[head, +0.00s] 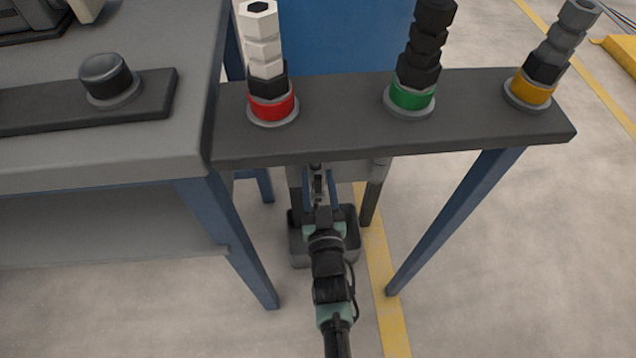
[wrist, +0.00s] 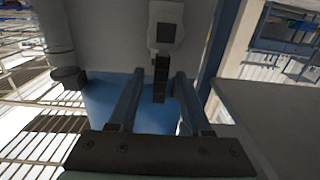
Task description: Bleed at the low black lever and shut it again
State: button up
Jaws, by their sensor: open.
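The black lever (wrist: 161,80) shows in the wrist view, running down in the picture from a light grey block with a dark square (wrist: 165,22). My gripper (wrist: 157,78) is open, with one blue finger on each side of the lever and a visible gap to both. Whether the lever lies fully between the fingers in depth, I cannot tell. In the head view my gripper (head: 320,185) reaches in under the dark shelf. The shelf and my own arm hide most of the lever there.
The dark shelf (head: 350,140) carries three stacks on red (head: 272,107), green (head: 412,96) and yellow (head: 531,91) collars. A grey open container (head: 299,248) stands on the floor below my gripper. Blue legs (head: 235,245) and (head: 450,225) flank my arm.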

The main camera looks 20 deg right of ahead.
grip_shut()
dwell(1.5)
